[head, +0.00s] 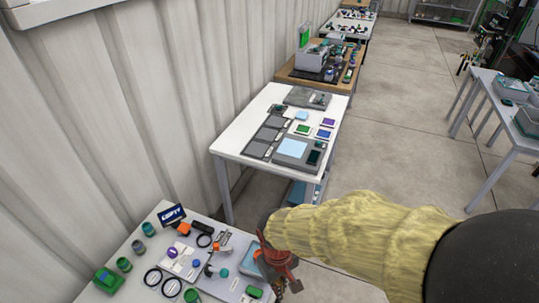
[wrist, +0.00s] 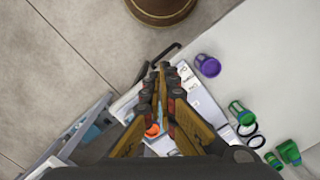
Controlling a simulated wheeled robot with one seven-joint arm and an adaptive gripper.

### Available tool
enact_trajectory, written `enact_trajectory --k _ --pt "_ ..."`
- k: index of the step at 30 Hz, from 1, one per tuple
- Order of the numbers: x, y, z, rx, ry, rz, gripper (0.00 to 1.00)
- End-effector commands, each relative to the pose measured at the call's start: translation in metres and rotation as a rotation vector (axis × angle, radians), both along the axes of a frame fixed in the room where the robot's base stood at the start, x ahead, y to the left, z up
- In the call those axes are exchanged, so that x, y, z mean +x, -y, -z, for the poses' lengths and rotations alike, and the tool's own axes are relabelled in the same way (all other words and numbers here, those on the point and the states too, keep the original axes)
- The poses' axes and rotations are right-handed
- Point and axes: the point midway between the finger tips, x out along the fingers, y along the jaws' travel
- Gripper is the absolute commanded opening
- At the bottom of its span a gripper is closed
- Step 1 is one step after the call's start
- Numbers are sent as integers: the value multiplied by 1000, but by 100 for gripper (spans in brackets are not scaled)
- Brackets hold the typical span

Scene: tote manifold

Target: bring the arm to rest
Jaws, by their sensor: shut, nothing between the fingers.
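My arm, in a yellow fluffy sleeve, reaches in from the right in the head view. My gripper (head: 280,262) hangs at the right edge of the near table (head: 128,278). In the wrist view my gripper (wrist: 165,72) has its fingers close together, shut and empty. The fingers hide part of the table below, including some of a grey-white board with small parts.
The near table holds a green block (head: 106,280), several jars, black rings and a blue sign (head: 171,214). A white table (head: 232,143) with flat panels stands beyond. Another table (head: 490,115) with bins is at right. The floor between is clear.

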Motion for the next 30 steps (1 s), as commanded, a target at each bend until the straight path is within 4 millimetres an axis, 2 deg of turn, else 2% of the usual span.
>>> enact_trajectory --k 3,9,12,18,20,23,30 --pt "1 27 -44 33 66 83 0" --pt "-11 84 -115 95 228 255 0" --pt "-19 111 -144 123 332 340 0" --pt "-26 150 -190 158 531 468 0" --pt "-26 157 -198 159 562 492 0" --pt "-27 163 -198 155 571 514 0" --pt "-26 164 -199 154 571 518 0"
